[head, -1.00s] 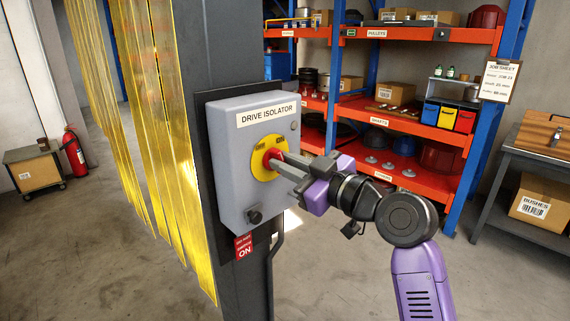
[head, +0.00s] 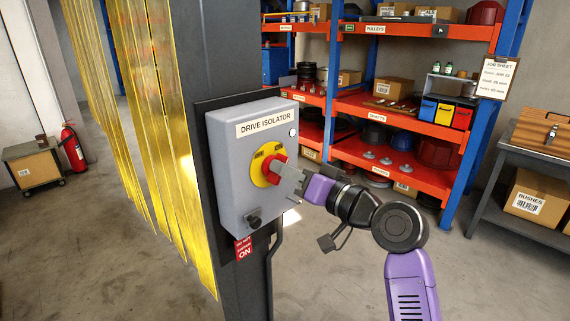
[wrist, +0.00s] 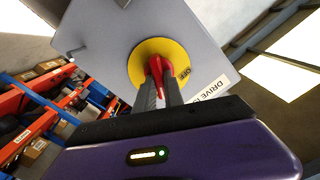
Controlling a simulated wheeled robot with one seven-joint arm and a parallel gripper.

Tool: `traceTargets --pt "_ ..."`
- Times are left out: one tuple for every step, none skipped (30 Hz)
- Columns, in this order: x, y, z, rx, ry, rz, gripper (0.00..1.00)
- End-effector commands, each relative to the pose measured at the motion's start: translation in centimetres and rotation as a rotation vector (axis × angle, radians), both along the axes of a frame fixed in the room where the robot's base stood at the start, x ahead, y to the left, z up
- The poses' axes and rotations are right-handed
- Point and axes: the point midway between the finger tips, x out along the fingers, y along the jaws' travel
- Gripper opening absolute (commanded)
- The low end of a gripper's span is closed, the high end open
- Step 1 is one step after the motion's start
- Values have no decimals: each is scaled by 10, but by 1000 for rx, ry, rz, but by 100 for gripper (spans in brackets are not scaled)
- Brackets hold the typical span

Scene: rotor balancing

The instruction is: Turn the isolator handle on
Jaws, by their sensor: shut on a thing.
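The grey drive isolator box (head: 238,173) is mounted on a dark post in the head view. Its red handle (head: 276,162) sits on a round yellow plate (head: 259,172). My gripper (head: 282,168) is shut on the red handle. In the wrist view my two grey fingers (wrist: 160,92) lie on either side of the red handle (wrist: 157,68), in front of the yellow plate (wrist: 137,67). An "OFF" mark shows on the plate beside the handle. The fingers hide part of the handle. A small round lamp (head: 293,132) at the box's upper right looks white.
Yellow strip curtains (head: 170,140) hang left of the post. Orange shelving (head: 400,110) stands behind my arm. The floor around is mostly clear.

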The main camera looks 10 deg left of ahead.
Motion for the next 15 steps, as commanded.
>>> traceTargets --pt "0 0 0 17 30 2 0" --pt "0 0 0 30 46 2 0" --pt "0 0 0 45 65 2 0" --pt "0 0 -1 56 79 2 0" --pt "0 0 -1 66 92 2 0" --pt "0 0 -1 79 108 1 0" --pt "0 -1 -1 87 118 1 0" --pt "0 -1 -1 95 129 1 0" --pt "0 -1 -1 105 141 1 0" --pt "0 -1 -2 111 148 1 0" --pt "0 -1 -2 117 156 1 0" --pt "0 -1 -2 124 165 1 0" --pt "0 -1 -2 128 170 1 0" --pt "0 -1 -2 131 174 1 0" --pt "0 -1 -2 135 180 1 0"
